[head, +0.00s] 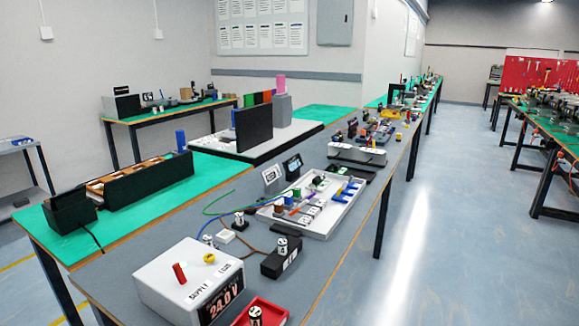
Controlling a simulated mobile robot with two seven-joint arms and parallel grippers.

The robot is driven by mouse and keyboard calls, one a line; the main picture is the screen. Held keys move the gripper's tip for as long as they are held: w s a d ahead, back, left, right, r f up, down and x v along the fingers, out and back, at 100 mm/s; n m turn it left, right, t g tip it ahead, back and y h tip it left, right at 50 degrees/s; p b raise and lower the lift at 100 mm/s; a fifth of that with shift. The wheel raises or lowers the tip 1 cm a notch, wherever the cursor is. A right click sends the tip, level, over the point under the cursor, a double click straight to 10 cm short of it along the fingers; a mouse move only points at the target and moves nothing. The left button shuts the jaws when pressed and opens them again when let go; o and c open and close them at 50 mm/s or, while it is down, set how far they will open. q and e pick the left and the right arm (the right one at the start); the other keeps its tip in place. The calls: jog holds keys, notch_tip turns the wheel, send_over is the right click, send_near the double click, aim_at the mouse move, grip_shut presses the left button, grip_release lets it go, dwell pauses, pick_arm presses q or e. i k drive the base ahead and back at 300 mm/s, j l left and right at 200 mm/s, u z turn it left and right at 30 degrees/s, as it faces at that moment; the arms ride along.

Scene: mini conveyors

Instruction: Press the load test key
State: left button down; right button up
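A white supply box (190,280) stands on the near bench, marked "SUPPLY" with a display (222,300) reading 24.0 V. A red part (179,272) and a yellow round part (209,258) sit on its top. A black block (281,258) with a small white-and-black cylinder (282,245) on it stands behind and to the right. A red tray (275,312) with a similar cylinder (255,315) is cut by the bottom edge. I cannot tell which part is the load test key; no such label is readable. Neither gripper is in view.
A white tray (312,231) of small parts lies farther along the bench, with green, blue and brown wires beside it. More equipment lines the bench beyond. The floor (450,240) to the right is clear.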

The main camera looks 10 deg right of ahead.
aim_at(209, 258)
jog(key=i+l, duration=0.15)
jog(key=l, duration=0.35)
jog(key=i+l+u, duration=0.1)
jog(key=l, duration=0.4)
jog(key=i+l, duration=0.15)
jog(key=l, duration=0.4)
jog(key=i+l+u, duration=0.1)
jog(key=l, duration=0.4)
jog(key=u, duration=1.3)
